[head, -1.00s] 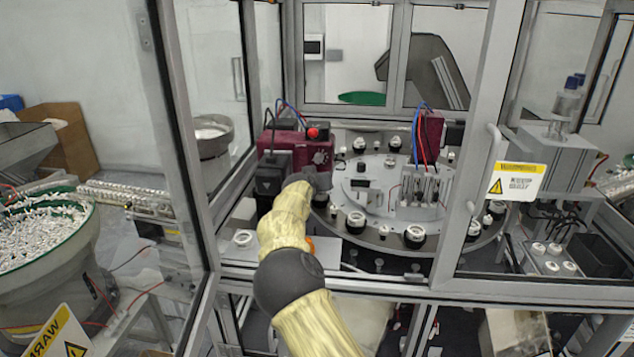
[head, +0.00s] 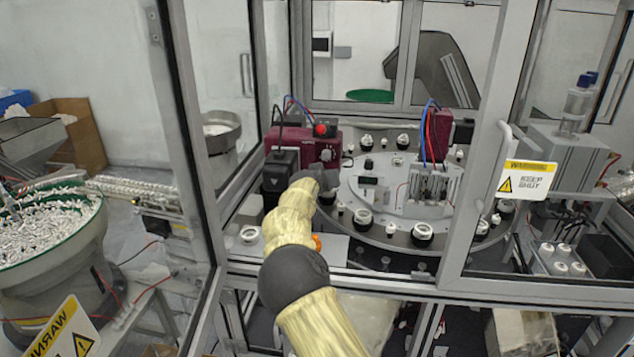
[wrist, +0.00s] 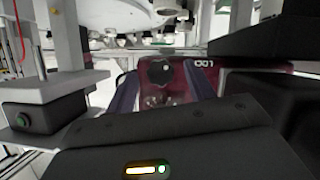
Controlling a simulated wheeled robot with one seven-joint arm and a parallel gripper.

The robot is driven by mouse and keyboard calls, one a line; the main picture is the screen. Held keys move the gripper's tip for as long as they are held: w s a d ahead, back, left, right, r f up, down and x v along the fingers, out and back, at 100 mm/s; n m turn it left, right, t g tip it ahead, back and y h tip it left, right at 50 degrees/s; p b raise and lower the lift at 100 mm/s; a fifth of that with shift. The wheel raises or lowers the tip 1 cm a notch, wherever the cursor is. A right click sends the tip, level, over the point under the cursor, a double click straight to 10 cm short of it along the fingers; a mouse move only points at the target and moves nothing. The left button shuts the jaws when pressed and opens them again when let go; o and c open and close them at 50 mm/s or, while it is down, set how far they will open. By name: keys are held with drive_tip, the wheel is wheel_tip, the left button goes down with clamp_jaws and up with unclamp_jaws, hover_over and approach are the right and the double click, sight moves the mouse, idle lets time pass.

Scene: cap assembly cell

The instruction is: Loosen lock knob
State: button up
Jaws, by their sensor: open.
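The lock knob looks to be the dark lobed knob (wrist: 160,72) on the face of a dark red unit (wrist: 231,84) in the wrist view. In the head view the same red unit (head: 304,143) stands at the left of the turntable, with the small dark knob (head: 326,155) on its face. My gripper (head: 330,178) is just in front of and below that face. In the wrist view my gripper (wrist: 160,86) is open, one dark finger on each side of the knob. The knob appears between the fingers; I cannot tell whether they touch it.
A black box (head: 281,170) stands close to the left of my gripper. The round turntable (head: 385,232) with several white and black parts lies to the right. The cell's frame posts and the door (head: 480,150) with a warning sign border the opening that my arm reaches through.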

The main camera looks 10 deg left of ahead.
drive_tip(key=b+v, duration=0.7)
drive_tip(key=v, duration=1)
drive_tip(key=shift+a+f, duration=0.15)
drive_tip(key=shift+a, duration=0.05)
